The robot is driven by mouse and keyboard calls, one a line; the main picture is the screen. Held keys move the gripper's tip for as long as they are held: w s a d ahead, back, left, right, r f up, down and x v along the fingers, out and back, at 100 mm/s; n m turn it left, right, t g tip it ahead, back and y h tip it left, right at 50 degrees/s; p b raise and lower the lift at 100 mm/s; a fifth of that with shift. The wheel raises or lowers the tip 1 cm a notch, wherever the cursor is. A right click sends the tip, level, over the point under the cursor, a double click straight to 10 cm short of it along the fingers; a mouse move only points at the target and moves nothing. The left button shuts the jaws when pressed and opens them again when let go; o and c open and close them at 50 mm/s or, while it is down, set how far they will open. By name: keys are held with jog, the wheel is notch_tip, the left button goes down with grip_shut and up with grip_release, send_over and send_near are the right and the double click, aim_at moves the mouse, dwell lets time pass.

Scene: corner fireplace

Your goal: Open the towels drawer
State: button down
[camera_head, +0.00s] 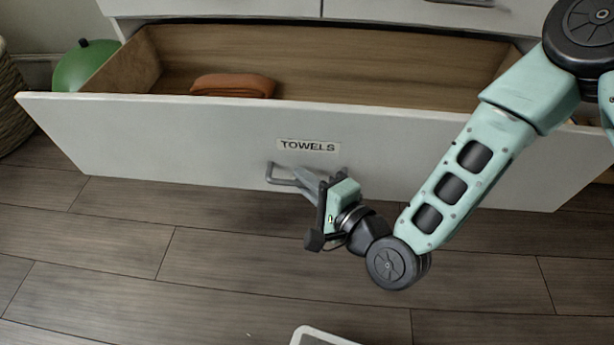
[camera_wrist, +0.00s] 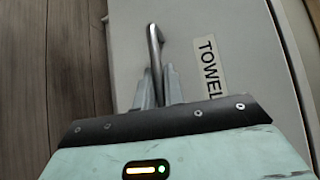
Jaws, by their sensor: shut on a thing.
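The towels drawer (camera_head: 190,135) is pulled well out, with a white front labelled "TOWELS" (camera_head: 309,146) and a wooden inside. Its grey bar handle (camera_head: 285,180) sits on the front below the label. My gripper (camera_head: 300,179) reaches the handle from the front right and is shut on it. In the wrist view the fingers (camera_wrist: 160,88) close around the handle bar (camera_wrist: 154,45), beside the label (camera_wrist: 211,67). The fingers hide part of the handle.
A folded orange-brown cloth-like thing (camera_head: 233,86) lies in the drawer. A green round object (camera_head: 86,65) and a woven basket (camera_head: 10,100) stand at the left. Other drawer fronts (camera_head: 220,8) are above. The wooden floor (camera_head: 120,250) in front is mostly clear.

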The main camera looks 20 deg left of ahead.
jog(key=c, duration=1.5)
grip_release()
jog(key=shift+d, duration=0.1)
jog(key=shift+p+v, duration=5.2)
jog(key=shift+v, duration=3.45)
